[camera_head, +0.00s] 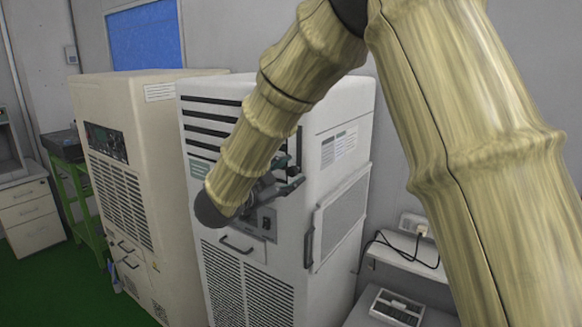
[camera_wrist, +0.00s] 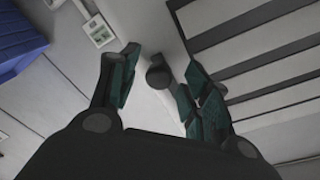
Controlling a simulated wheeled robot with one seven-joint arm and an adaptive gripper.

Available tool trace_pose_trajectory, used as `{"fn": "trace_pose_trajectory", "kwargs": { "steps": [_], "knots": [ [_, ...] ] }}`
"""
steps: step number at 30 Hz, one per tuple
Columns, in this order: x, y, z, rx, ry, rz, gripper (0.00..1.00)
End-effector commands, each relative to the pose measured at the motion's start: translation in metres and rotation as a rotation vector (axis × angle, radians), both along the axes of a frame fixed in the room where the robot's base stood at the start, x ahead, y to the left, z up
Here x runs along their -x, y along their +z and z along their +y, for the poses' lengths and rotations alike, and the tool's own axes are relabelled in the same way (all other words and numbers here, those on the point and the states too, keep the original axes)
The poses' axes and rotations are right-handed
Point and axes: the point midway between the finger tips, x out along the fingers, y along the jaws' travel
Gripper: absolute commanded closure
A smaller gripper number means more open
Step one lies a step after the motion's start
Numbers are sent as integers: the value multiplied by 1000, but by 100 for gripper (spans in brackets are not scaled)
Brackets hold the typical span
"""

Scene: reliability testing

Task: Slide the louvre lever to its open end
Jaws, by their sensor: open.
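The louvre lever's dark round knob (camera_wrist: 157,76) shows in the wrist view against the pale cabinet surface, beside the dark louvre slots (camera_wrist: 255,50). My gripper (camera_wrist: 163,80) is open, with one green-padded finger on each side of the knob. The right finger looks nearer to it; I cannot tell whether either finger touches it. In the head view my gripper (camera_head: 283,184) is at the front of the right-hand white cabinet (camera_head: 338,118), near its right front edge. My arm hides part of the louvre slots (camera_head: 213,114), and the lever is not clear there.
A cream cabinet (camera_head: 167,93) stands close on the left. Below my gripper the white cabinet has a small control panel (camera_head: 267,222) and a drawer handle (camera_head: 236,244). A shelf with a socket and cable (camera_head: 421,228) is on the right. Green floor (camera_head: 60,290) is clear at front left.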

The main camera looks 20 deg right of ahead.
Motion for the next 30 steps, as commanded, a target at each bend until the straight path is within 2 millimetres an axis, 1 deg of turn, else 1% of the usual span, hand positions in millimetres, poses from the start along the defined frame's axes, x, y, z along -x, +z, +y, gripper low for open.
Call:
{"fn": "trace_pose_trajectory", "kwargs": {
  "steps": [3, 6, 15, 16, 20, 21, 23, 24, 28, 30],
  "knots": [
    [-6, 1, -9, 0, -1, 0, 52],
    [-8, 1, -13, 1, -1, 0, 52],
    [-9, 0, -14, -1, 0, -1, 52],
    [-9, 0, -14, 0, 0, 0, 54],
    [-9, 0, -14, 0, 0, 0, 78],
    [-9, 0, -14, 0, 0, 0, 85],
    [-9, 0, -14, 0, 0, 0, 96],
    [-9, 0, -14, 0, 0, 0, 100],
    [-9, 0, -14, 0, 0, 0, 100],
    [-10, 3, -10, 0, 5, -1, 100]
  ]
}}
